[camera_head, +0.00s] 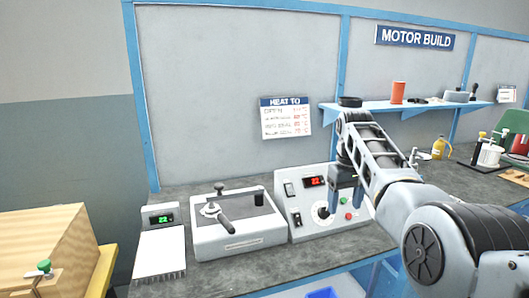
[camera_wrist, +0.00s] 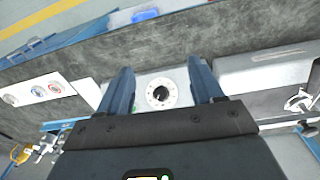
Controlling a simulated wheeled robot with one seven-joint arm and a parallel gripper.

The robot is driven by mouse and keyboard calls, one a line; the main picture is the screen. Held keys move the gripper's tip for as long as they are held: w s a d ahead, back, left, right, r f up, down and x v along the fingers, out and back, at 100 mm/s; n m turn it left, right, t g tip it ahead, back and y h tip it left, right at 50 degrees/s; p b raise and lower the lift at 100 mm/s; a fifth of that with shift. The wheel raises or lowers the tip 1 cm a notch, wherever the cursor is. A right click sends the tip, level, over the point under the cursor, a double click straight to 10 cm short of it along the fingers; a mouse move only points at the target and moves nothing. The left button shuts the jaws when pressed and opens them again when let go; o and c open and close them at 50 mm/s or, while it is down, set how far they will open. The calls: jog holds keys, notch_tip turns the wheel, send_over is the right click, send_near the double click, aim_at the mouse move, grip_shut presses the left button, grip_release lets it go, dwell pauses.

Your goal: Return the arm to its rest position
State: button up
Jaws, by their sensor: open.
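My gripper (camera_head: 345,186) is in front of the white control box (camera_head: 295,218) with a red display, at the right part of the bench's near section. In the wrist view my gripper (camera_wrist: 161,82) has its two blue fingers spread apart with nothing between them. The box's round dial (camera_wrist: 160,93) shows in the gap beyond the fingers. I cannot tell whether a fingertip touches the box. My arm reaches in from the lower right and partly hides the box's right side.
A grey lidded unit with a lever (camera_head: 238,228) and a small device with a green display (camera_head: 160,240) stand left of the box. A blue shelf (camera_head: 375,110) with several items is behind my arm. A wooden crate (camera_head: 45,245) is at far left.

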jog(key=s+d+f+t+b, duration=0.15)
jog(key=s+f, duration=0.25)
jog(key=f, duration=0.8)
jog(key=s+d+f+t, duration=0.15)
jog(key=s+f, duration=0.25)
jog(key=f, duration=0.9)
jog(key=s+f+m+t+b, duration=0.1)
jog(key=s+f+t, duration=0.1)
jog(key=s+f, duration=0.65)
jog(key=s+f+t+b, duration=0.15)
jog(key=s+f, duration=0.35)
jog(key=s, duration=0.6)
jog(key=s+a+r+t+b, duration=0.1)
jog(key=s+r+t, duration=0.15)
jog(key=s, duration=0.85)
jog(key=s+r+t+b, duration=0.1)
jog(key=s+r+t, duration=0.15)
jog(key=s, duration=0.85)
jog(key=s+r+m+t+b, duration=0.1)
jog(key=s+r, duration=0.6)
jog(key=r, duration=0.3)
jog(key=s+a+r+t, duration=0.1)
jog(key=s+r+t, duration=0.1)
jog(key=s+r, duration=0.4)
notch_tip(320, 180, up, 5)
jog(key=shift+s+a+r+m+b, duration=0.1)
jog(key=shift+s+a+m+b, duration=0.2)
jog(key=shift+s+m+b, duration=0.1)
